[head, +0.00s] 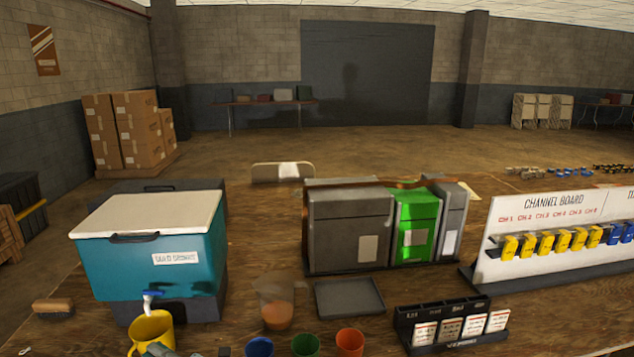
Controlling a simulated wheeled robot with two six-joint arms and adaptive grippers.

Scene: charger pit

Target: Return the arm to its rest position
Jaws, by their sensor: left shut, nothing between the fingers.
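My left gripper (158,350) shows only as a small grey piece at the bottom edge, in front of the yellow jug (151,330). It is shut with nothing held. Most of it and the arm are cut off by the frame. My right gripper is not in view.
A teal cooler (150,255) with a white lid and tap stands behind the jug. Blue (259,347), green (305,345) and orange (349,342) cups line the front edge. A clear pitcher (277,305), grey tray (349,297), card rack (452,325), charger bins (348,228) and channel board (560,225) also stand on the table.

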